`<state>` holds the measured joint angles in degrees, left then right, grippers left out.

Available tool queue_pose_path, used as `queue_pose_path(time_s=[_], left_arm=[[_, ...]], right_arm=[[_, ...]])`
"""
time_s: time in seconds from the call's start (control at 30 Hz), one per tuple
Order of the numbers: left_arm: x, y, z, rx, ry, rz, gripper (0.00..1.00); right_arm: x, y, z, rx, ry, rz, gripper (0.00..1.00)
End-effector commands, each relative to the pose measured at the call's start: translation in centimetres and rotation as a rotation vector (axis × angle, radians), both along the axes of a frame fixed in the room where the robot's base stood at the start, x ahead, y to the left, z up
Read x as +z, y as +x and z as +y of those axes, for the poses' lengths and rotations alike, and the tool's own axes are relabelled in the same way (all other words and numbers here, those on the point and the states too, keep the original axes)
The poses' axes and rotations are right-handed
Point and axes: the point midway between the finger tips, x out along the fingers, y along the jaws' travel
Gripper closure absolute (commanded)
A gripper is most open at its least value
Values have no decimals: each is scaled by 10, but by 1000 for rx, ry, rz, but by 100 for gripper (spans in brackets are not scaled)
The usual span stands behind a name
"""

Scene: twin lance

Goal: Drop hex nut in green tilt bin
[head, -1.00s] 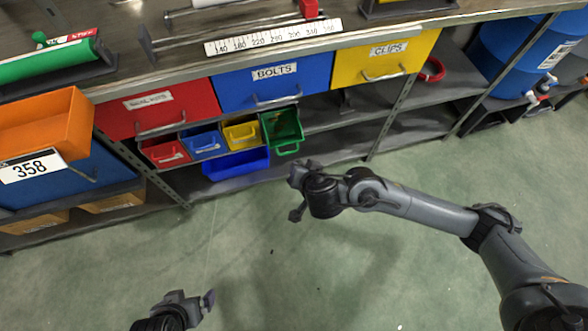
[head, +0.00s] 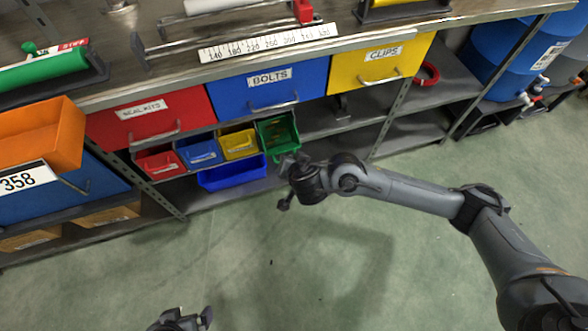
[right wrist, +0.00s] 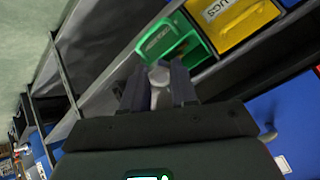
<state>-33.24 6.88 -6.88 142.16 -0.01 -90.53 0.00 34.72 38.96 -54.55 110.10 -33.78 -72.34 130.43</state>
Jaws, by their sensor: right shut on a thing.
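The green tilt bin (head: 279,136) is the rightmost of the small bins under the shelf drawers. It also shows in the right wrist view (right wrist: 165,38), just ahead of my fingers. My right gripper (head: 290,162) is close in front of and a little below the green bin in the head view. In the right wrist view its two fingers (right wrist: 158,88) are closed on a pale grey piece, the hex nut (right wrist: 159,76); its full shape is partly hidden. My left gripper (head: 188,318) is at the bottom edge, cut off and empty-looking, far from the bins.
Red (head: 160,162), blue (head: 198,152) and yellow (head: 239,144) small bins stand left of the green one. A larger blue bin (head: 230,175) sits below them. Labelled drawers (head: 270,88) overhang above. The floor in front is clear.

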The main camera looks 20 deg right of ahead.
Motion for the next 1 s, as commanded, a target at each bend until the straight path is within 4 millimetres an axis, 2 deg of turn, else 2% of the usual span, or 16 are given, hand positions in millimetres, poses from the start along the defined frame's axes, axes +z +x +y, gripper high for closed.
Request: queue_pose_path(time_s=[0.3, 0.6, 1.0], left_arm=[[-10, 0, 0, 0, 0, 0, 0], [-11, 0, 0, 0, 0, 1, 0], [-12, 0, 0, 0, 0, 1, 0]], right_arm=[[-1, 32, -3, 0, 1, -1, 100], [0, 59, -5, 0, 2, 0, 100], [0, 79, -8, 0, 2, 2, 100]])
